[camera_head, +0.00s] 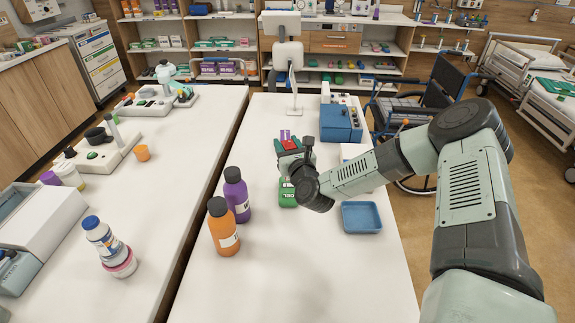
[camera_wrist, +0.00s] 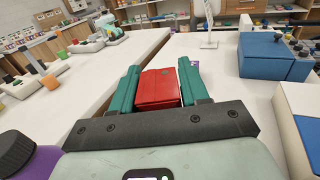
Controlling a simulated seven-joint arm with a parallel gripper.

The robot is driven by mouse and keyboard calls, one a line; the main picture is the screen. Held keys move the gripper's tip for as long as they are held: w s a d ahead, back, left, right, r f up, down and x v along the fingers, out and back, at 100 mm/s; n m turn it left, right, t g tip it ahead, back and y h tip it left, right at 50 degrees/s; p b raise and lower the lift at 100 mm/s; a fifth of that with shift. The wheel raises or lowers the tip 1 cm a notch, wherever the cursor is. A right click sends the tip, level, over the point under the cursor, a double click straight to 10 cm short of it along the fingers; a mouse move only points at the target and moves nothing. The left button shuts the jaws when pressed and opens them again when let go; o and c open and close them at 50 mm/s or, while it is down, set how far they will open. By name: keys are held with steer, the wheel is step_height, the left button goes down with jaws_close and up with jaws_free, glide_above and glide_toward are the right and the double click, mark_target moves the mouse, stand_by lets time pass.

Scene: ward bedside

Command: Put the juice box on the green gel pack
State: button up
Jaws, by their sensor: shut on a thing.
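A red box (camera_wrist: 157,88), which looks like the juice box, sits between the green fingers of my gripper (camera_wrist: 158,75) in the wrist view. The fingers are shut on its two sides. In the head view the red box (camera_head: 291,144) shows only in part at my gripper (camera_head: 289,148). The green gel pack (camera_head: 287,194) lies on the white table, on the near side of the held box and partly hidden by my wrist. The gel pack does not show in the wrist view. I cannot tell how high the box is above the table.
A purple bottle (camera_head: 237,192) and an orange bottle (camera_head: 223,230) stand left of the gel pack. A blue tray (camera_head: 361,218) lies to its right. A blue device (camera_head: 341,122) and a small purple-and-white item (camera_head: 285,135) are beyond. The near table area is clear.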

steer(key=shift+f, duration=2.45)
steer(key=shift+f, duration=0.1)
steer(key=o, duration=1.2)
steer(key=shift+s+d, duration=0.1)
steer(key=shift+s, duration=0.05)
steer(key=v, duration=1.1)
steer(key=shift+s+d, duration=0.15)
steer(key=shift+s, duration=0.15)
